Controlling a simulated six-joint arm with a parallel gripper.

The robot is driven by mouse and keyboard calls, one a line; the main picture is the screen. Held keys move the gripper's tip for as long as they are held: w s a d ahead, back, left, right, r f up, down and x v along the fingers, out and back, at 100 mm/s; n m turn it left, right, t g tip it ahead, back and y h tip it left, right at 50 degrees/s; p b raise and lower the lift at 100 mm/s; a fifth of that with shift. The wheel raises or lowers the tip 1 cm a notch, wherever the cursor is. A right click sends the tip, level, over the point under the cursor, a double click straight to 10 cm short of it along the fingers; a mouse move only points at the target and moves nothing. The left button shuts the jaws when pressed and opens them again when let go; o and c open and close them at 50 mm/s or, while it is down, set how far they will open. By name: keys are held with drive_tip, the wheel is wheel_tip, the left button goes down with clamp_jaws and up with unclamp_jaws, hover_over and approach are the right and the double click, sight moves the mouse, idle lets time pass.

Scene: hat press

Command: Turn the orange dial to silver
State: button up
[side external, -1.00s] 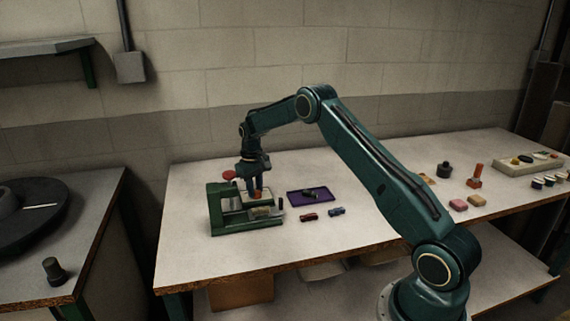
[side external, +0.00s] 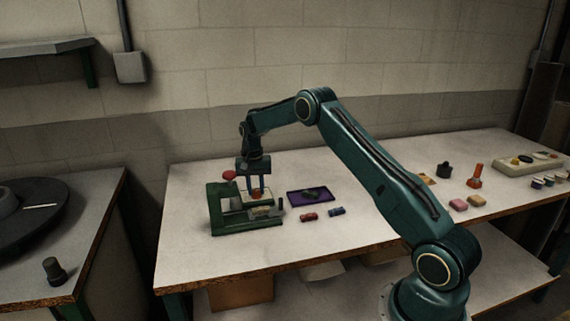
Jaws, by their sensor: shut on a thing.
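The orange dial (side external: 257,193) is a small orange-red knob on top of the green press (side external: 216,210), over a pale plate. My gripper (side external: 257,188) points straight down from above, its two fingers on either side of the dial and shut on it. The fingers hide part of the dial. Any silver mark around it is too small to make out.
A purple tray (side external: 296,202) with dark items lies right of the press, with a small red block (side external: 309,217) and a blue block (side external: 337,211) in front. Several small items stand at the table's right.

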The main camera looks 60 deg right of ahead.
drive_tip(key=shift+d+r, duration=0.1)
idle(0.4)
drive_tip(key=o, duration=1)
wheel_tip(320, 180, up, 14)
drive_tip(key=shift+w+a, duration=0.2)
drive_tip(key=shift+w, duration=0.05)
